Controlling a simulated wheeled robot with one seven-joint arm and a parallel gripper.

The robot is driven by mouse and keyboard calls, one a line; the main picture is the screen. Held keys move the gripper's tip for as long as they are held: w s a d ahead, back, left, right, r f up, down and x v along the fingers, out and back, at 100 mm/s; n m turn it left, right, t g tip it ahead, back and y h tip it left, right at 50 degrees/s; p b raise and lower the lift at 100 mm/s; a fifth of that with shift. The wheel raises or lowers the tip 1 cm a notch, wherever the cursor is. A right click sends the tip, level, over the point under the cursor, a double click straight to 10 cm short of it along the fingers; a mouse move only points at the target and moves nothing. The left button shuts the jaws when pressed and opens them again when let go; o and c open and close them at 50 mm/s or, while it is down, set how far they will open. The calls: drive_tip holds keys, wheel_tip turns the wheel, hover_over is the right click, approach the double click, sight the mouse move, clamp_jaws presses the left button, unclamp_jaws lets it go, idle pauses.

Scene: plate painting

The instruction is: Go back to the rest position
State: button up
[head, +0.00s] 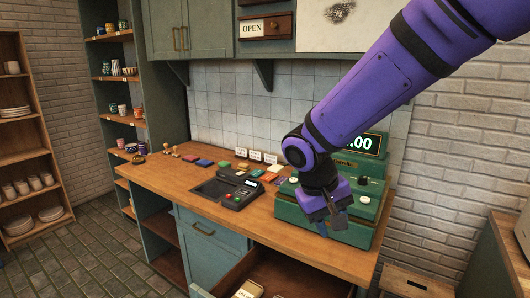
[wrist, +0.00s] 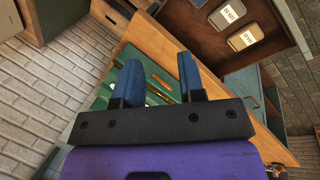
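My gripper (head: 333,217) hangs from my purple arm in front of the green cash register (head: 350,228) at the right end of the wooden counter, in the head view. In the wrist view its two blue fingers (wrist: 160,84) stand apart with nothing between them. The green register body (wrist: 155,82) shows behind and between the fingers there. My arm hides part of the register and its display.
An open drawer (head: 215,286) sticks out below the counter (head: 160,178) and holds labelled items (wrist: 228,14). A card terminal (head: 238,196) sits left of the register. Shelves with crockery (head: 18,112) stand at the left. A small wooden stool (head: 415,281) is at the lower right.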

drive_tip(key=s+d+r+m+t+y, duration=0.1)
drive_tip(key=s+d+r+t+y, duration=0.1)
drive_tip(key=s+d+r, duration=0.4)
drive_tip(key=s+d+r+m+t+y, duration=0.1)
drive_tip(key=s+d+r+t, duration=0.2)
drive_tip(key=s+d+r, duration=0.4)
drive_tip(key=s+d, duration=0.4)
drive_tip(key=shift+m+y, duration=0.4)
